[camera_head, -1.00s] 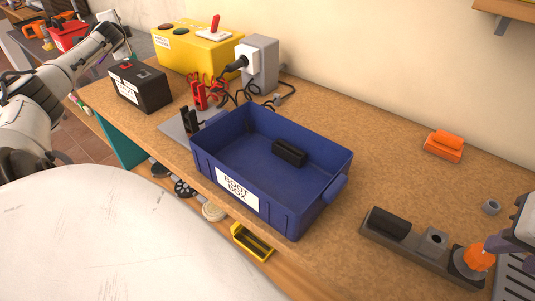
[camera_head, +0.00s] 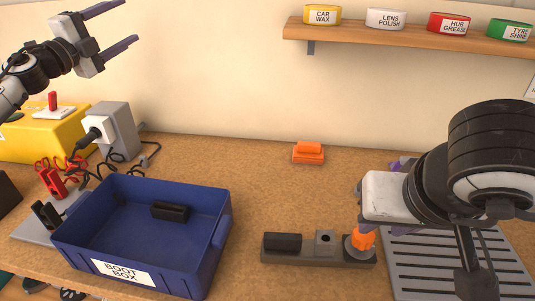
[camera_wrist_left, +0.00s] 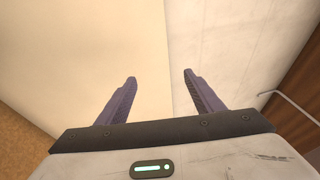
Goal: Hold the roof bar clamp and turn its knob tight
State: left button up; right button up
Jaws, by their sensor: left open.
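The roof bar clamp (camera_head: 305,260) appears to be the dark grey bar lying on the bench in the head view, with a black grip block (camera_head: 282,243), a small holed block (camera_head: 325,240) and an orange knob (camera_head: 363,238) at its right end.
A blue boot box (camera_head: 215,262) with a black block (camera_head: 170,211) inside stands left of the clamp. An orange object (camera_head: 308,152) lies at the back. A slotted grey tray (camera_head: 430,270) is at right, partly behind my right arm. A shelf (camera_head: 400,38) holds several tins.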

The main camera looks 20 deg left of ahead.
pick_arm(q)
jog(key=d+r+m+g+h, duration=0.1)
jog(key=d+m+g+h, duration=0.15)
jog(key=d, duration=0.55)
jog(key=d+r+m+g+h, duration=0.15)
jog(key=d+m+h, duration=0.25)
jog(key=d, duration=0.4)
jog(key=m+g+y, duration=0.9)
jog(key=m+g, duration=0.7)
jog(key=m, duration=0.8)
send_over(280, 236)
jog(key=f, duration=2.7)
jog(key=shift+w+f, duration=0.25)
jog(key=shift+w, duration=0.1)
jog(key=shift+s+f+m+y, duration=0.25)
jog(key=shift+f+m+y, duration=0.1)
jog(key=shift+m, duration=0.1)
jog(key=shift+s+f, duration=0.1)
jog(key=shift+f, duration=0.2)
notch_tip(280, 236, down, 10)
jog(key=shift+r, duration=0.25)
